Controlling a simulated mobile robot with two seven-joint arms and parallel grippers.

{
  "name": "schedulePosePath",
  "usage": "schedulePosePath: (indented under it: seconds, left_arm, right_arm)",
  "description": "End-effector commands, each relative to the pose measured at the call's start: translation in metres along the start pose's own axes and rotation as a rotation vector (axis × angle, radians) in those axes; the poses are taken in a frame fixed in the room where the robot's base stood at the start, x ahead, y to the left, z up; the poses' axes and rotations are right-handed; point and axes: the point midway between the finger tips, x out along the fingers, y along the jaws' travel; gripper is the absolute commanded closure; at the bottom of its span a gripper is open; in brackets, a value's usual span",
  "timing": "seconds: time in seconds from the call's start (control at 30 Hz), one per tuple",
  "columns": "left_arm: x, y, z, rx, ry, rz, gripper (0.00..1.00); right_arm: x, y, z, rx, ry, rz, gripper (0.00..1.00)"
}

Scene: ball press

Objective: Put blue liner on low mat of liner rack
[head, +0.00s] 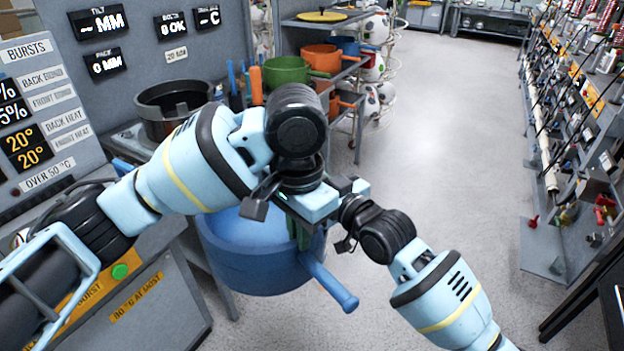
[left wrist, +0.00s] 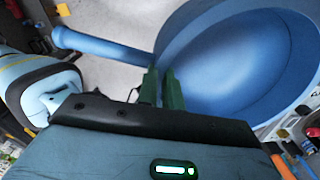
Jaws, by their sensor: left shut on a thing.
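The blue liner (head: 255,265) is a deep round bowl with a long handle (head: 330,285), held in front of me at the middle of the head view. My left gripper (head: 300,235) is shut on its wall; in the left wrist view the green fingers (left wrist: 164,90) pinch the rim of the liner (left wrist: 235,60) near the handle root. The liner rack (head: 345,80) stands beyond my arms, with coloured liners on its shelves. Its low mat cannot be made out. My right arm reaches in from the lower right; its gripper is crowded against the left one and its jaws are unclear.
On the rack are a green liner (head: 287,70), an orange liner (head: 320,58) and a yellow lid-like piece (head: 322,16). A dark round pot (head: 172,105) sits on the bench at left. A tool-covered wall (head: 580,120) lines the right. The grey floor (head: 450,150) between is clear.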

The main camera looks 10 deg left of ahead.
Motion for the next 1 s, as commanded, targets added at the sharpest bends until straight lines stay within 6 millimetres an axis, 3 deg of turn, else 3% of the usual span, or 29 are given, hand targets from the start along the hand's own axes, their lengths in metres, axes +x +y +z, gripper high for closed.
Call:
schedulePosePath:
  seconds: [0.2,0.37,0.4,0.6,1.0]
  left_arm:
    - [-0.0014,-0.0002,-0.0001,0.0,0.002,-0.002,1.0]
    - [-0.0014,-0.0004,0.0001,0.001,0.002,-0.002,1.0]
    - [-0.0014,-0.0005,0.0001,0.001,0.001,-0.003,0.91]
    - [-0.0011,-0.0007,0.0002,0.0,0.0,-0.003,0.67]
    - [-0.0087,-0.0004,-0.0003,0.001,0.002,-0.002,0.67]
  right_arm:
    - [-0.0003,0.0002,-0.0005,0.0,0.0,0.0,1.0]
    - [-0.0004,0.0006,-0.0003,-0.001,0.0,0.001,1.0]
    - [-0.0003,0.0006,-0.0025,0.002,0.005,0.001,1.0]
    - [-0.0004,0.0006,-0.0023,0.002,0.005,0.001,1.0]
    - [-0.0002,-0.0001,-0.0028,0.002,0.006,0.0,1.0]
